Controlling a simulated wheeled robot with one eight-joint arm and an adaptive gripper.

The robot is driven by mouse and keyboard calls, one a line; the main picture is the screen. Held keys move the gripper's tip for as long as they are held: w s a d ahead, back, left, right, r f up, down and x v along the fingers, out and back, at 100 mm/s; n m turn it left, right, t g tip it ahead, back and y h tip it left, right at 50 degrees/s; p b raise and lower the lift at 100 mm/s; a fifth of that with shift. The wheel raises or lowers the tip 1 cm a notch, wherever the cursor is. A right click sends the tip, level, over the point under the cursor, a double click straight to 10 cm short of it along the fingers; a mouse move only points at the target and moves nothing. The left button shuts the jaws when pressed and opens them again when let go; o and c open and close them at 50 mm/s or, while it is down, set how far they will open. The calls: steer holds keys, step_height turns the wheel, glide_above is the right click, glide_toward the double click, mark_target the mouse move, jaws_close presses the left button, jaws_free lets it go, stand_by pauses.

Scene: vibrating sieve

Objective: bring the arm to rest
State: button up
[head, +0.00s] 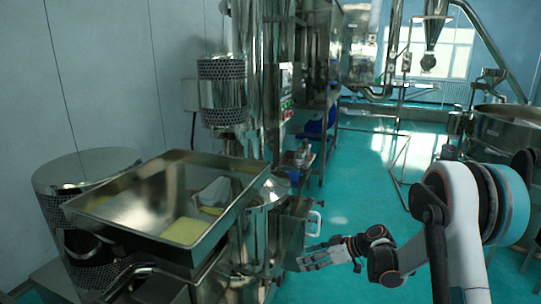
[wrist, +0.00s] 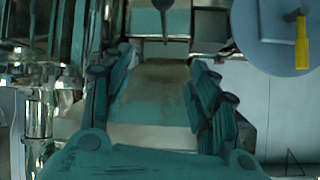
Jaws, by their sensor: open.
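My arm reaches in from the right side of the head view, bent at a large joint, with its forearm pointing left. My gripper (head: 312,257) is low in the middle of the head view, pointing left toward the steel machine. In the wrist view my gripper (wrist: 162,85) has its two dark teal fingers well apart, with nothing between them. The gripper is open and empty. It looks close to the machine's right side in the head view, but I cannot tell the exact gap.
A steel hopper tray (head: 140,178) with pale yellow material (head: 186,231) stands at left. A white handle (head: 315,217) is on the machine beside it. A large steel vessel (head: 508,132) is at right. Open teal floor (head: 350,190) lies between. The wrist view shows a yellow handle (wrist: 301,42).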

steer(key=s+r+m+h, duration=0.55)
steer(key=s+r, duration=0.85)
steer(key=r, duration=0.3)
steer(key=s+d+r+m+t+h, duration=0.1)
steer(key=s+d+m+h, duration=0.1)
steer(key=s, duration=0.9)
steer(key=s+d+r+m+t+h, duration=0.1)
steer(key=s+d+m+h, duration=0.1)
steer(key=s, duration=1)
steer(key=shift+d+r+m+h, duration=0.2)
steer(key=shift+d+m+h, duration=0.15)
steer(key=shift+d+m, duration=0.65)
steer(key=shift+d+n, duration=0.2)
steer(key=shift+n, duration=0.05)
